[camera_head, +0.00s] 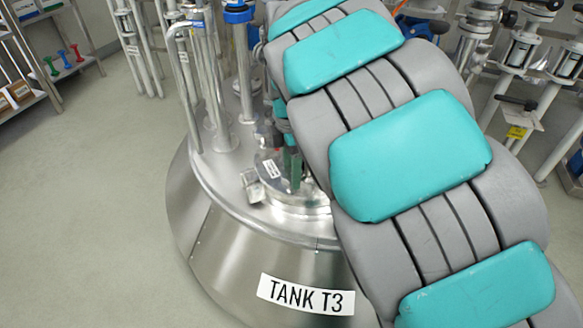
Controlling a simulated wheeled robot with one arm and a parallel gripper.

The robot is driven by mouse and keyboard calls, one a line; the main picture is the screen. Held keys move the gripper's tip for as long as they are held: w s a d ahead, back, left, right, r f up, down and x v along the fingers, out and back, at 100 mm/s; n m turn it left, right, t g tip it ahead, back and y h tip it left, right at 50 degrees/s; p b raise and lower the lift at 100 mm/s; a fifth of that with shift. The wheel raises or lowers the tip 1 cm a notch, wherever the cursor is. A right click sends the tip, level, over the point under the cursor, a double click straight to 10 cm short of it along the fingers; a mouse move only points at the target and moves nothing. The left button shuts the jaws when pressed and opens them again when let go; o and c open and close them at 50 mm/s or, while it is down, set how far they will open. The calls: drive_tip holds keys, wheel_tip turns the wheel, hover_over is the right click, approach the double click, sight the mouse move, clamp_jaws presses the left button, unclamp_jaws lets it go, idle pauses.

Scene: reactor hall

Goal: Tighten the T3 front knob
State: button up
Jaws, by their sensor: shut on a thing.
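The steel tank T3 (260,245) stands in the middle, with the label "TANK T3" (305,296) on its front. On its top towards the front is a round hatch lid (300,200) with a small white label and a clamp fitting (252,187) at its left edge. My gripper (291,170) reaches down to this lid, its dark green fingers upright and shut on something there. The front knob is not clearly visible; it is hidden between or behind the fingers, and its tightness cannot be told. My grey and teal arm covers the tank's right side.
Vertical steel pipes (188,95) and a blue-capped fitting (238,14) rise from the tank top left of my gripper. A shelf (70,70) with coloured items stands at the far left. More pipework (520,60) fills the right. The floor (90,210) at left is clear.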

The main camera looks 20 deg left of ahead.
drive_tip(key=shift+c, duration=0.9)
drive_tip(key=shift+m, duration=0.3)
drive_tip(key=m, duration=0.3)
drive_tip(key=shift+b, duration=0.4)
drive_tip(key=m, duration=0.8)
drive_tip(key=shift+r, duration=0.1)
drive_tip(key=shift+m+p, duration=0.35)
drive_tip(key=shift+m, duration=1.65)
